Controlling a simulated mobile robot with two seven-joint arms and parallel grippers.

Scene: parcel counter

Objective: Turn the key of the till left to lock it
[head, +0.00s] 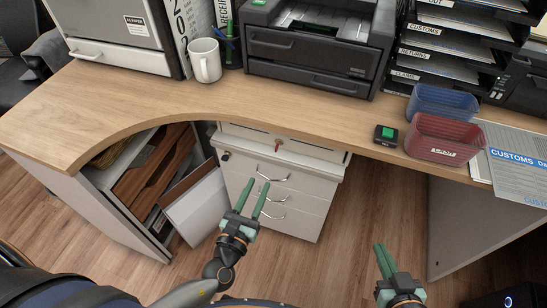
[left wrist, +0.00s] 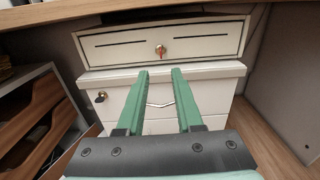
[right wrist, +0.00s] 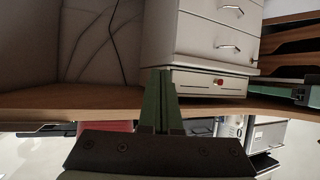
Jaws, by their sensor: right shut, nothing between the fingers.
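The till (head: 240,133) is a pale, shut drawer unit under the desk, on top of a white drawer cabinet. Its key (head: 277,145) has a small red part and sits in a round lock mid-front; it also shows in the left wrist view (left wrist: 160,49), looking roughly upright, and in the right wrist view (right wrist: 219,82). My left gripper (head: 257,182) is open and empty, in front of the cabinet; in the left wrist view its fingertips (left wrist: 159,71) appear just below the key, apart from it. My right gripper (head: 382,247) is shut and empty, off to the right.
The white drawer cabinet (head: 287,179) has its own dark lock (left wrist: 100,97) at upper left. An open wooden-drawer unit (head: 150,175) stands left. The desk edge overhangs the till. On the desk are a mug (head: 205,62), printer (head: 315,55) and bins (head: 445,140).

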